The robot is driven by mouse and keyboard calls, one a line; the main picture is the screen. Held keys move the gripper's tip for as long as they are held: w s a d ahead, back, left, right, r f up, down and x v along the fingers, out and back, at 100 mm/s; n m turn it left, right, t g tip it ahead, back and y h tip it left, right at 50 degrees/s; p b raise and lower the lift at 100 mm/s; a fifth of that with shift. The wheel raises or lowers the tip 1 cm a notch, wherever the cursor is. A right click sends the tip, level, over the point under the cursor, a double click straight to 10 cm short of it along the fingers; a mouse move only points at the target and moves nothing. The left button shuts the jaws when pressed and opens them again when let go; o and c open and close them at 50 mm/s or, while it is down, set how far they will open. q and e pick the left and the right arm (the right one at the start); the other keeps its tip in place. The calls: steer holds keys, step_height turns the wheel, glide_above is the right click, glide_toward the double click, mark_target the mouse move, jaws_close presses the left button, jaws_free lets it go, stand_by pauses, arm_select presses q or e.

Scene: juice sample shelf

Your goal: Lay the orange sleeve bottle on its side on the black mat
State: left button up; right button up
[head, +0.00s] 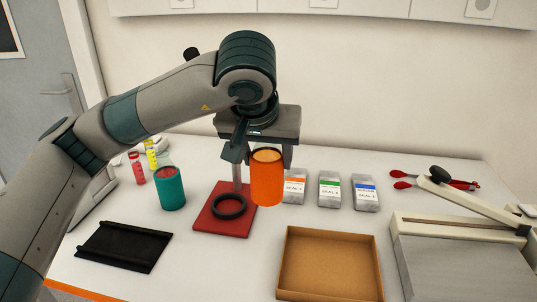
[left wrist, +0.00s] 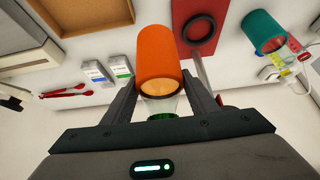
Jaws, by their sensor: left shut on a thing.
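The orange sleeve bottle (head: 267,182) hangs upright or nearly so below my left gripper (head: 264,152), which is shut on its upper part. In the head view it appears right of the red base, above the table. In the left wrist view the orange sleeve (left wrist: 165,52) is beyond the fingertips (left wrist: 162,92). A clear part and a bit of green show between the fingers there. The black mat (head: 122,246) lies flat and empty at the front left of the table, well to the left of the bottle. It has raised long edges. My right gripper is not in view.
A red base (head: 212,221) with a black ring (head: 229,207) and an upright rod lies between mat and bottle. A teal sleeve bottle (head: 170,190) stands behind the mat. A brown tray (head: 328,235) is at front right. Several labelled packs (head: 329,190) stand behind it.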

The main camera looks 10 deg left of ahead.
arm_select(q)
steer(key=shift+s+b, duration=0.55)
steer(key=shift+s, duration=1.1)
steer(key=shift+s+a, duration=0.1)
steer(key=shift+s, duration=1.3)
steer(key=shift+r, duration=0.1)
steer(key=shift+r+p, duration=0.85)
steer(key=shift+r, duration=1.65)
step_height(320, 180, up, 7)
steer(key=p, duration=0.3)
glide_above(263, 165)
steer(key=s, duration=0.3)
steer(key=shift+w, duration=0.2)
steer(key=shift+f, duration=0.2)
